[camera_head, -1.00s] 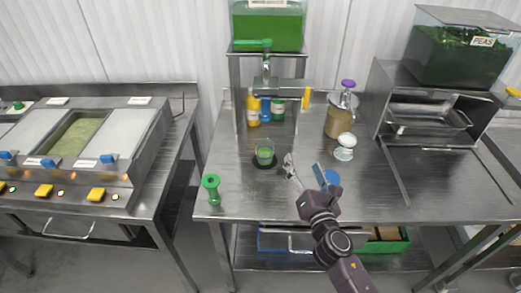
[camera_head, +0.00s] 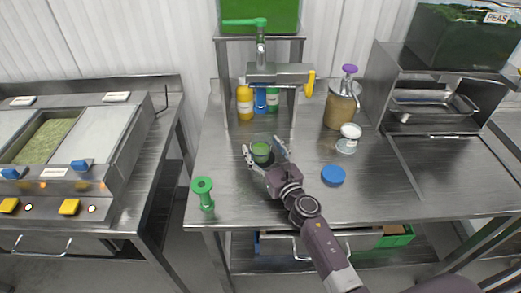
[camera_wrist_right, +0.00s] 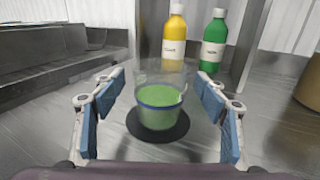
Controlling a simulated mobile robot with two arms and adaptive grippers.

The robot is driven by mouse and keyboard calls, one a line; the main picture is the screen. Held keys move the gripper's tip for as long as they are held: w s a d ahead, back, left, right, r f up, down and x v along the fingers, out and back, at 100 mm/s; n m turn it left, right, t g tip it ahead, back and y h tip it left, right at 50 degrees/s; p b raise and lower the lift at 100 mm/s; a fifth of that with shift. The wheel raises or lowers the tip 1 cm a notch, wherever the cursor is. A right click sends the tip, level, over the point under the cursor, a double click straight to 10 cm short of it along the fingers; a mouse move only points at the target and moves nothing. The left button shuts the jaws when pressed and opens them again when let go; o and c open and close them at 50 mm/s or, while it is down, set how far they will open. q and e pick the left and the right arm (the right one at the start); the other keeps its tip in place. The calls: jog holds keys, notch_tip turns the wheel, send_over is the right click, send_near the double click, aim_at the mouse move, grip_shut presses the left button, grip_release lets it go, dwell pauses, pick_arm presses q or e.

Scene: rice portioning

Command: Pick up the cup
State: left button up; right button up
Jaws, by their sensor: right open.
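The cup (camera_head: 261,152) is clear with green contents and stands upright on the steel table. In the right wrist view the cup (camera_wrist_right: 160,98) stands on a dark round mat (camera_wrist_right: 134,127) between my fingers. My right gripper (camera_head: 264,147) is open, with one finger on each side of the cup. In the right wrist view the blue-padded fingers of my right gripper (camera_wrist_right: 163,105) show gaps to the cup on both sides. My left gripper is not in view.
Yellow (camera_head: 245,103) and green (camera_head: 272,100) bottles stand behind the cup, under a dispenser (camera_head: 275,73). A green-handled object (camera_head: 203,190) stands at the front left. A blue disc (camera_head: 333,175) lies right of my gripper. A brown container (camera_head: 341,108) stands behind right.

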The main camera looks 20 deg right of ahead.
jog(key=shift+w, duration=0.7)
jog(key=shift+c, duration=0.3)
jog(key=c, duration=1.3)
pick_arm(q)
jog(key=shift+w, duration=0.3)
pick_arm(e)
jog(key=shift+c, duration=0.5)
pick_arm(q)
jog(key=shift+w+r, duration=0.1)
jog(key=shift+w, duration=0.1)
pick_arm(e)
jog(key=shift+r, duration=0.1)
